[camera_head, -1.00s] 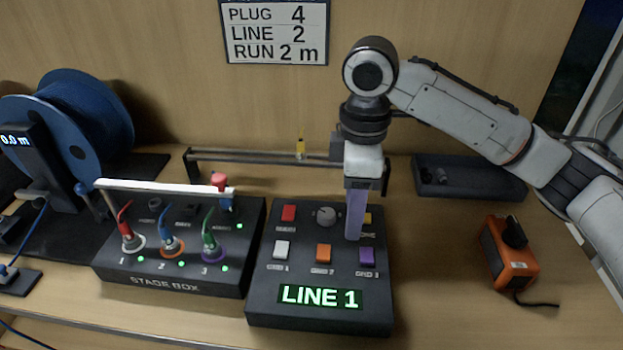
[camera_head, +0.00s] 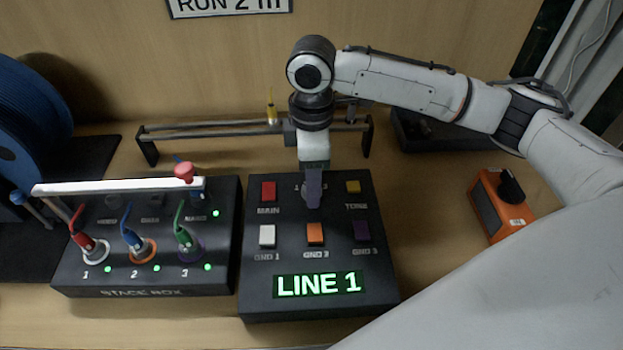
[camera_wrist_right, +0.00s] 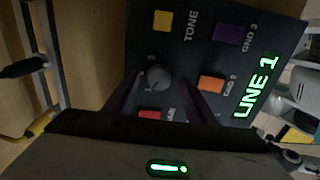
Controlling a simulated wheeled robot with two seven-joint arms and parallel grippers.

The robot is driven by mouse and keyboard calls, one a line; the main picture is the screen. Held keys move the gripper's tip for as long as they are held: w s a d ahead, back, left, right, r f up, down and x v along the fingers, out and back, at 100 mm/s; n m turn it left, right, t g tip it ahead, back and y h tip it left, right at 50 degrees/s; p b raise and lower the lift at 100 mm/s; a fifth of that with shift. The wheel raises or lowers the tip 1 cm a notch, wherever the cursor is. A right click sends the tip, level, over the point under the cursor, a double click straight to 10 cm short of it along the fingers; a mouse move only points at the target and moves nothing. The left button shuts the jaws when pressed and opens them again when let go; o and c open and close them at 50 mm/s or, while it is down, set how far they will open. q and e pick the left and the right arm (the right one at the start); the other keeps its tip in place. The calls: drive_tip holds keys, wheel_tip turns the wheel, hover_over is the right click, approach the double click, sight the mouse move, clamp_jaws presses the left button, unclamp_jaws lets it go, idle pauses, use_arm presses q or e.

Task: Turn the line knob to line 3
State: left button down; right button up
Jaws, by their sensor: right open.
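The line knob (camera_wrist_right: 159,78) is a round grey dial on the dark control box (camera_head: 254,300). In the head view my right gripper (camera_head: 313,196) points down over it and hides most of it. In the right wrist view the knob lies between the two open fingers of the gripper (camera_wrist_right: 158,98); I cannot tell whether either finger touches it. The green display (camera_head: 318,285) on the box reads LINE 1. My left gripper is not in view.
Around the knob are the red MAIN button (camera_head: 268,191), the yellow TONE button (camera_head: 353,187) and several other buttons. The stage box (camera_head: 140,280) with coloured plugs and a white bar stands left. An orange device (camera_head: 500,205) sits right. A rail (camera_head: 215,134) lies behind.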

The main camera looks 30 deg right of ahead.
drive_tip(key=shift+w+f, duration=0.1)
drive_tip(key=shift+f, duration=0.25)
drive_tip(key=c, duration=1)
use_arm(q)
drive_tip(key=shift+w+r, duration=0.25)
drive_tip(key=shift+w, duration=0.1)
use_arm(e)
drive_tip(key=shift+c, duration=0.2)
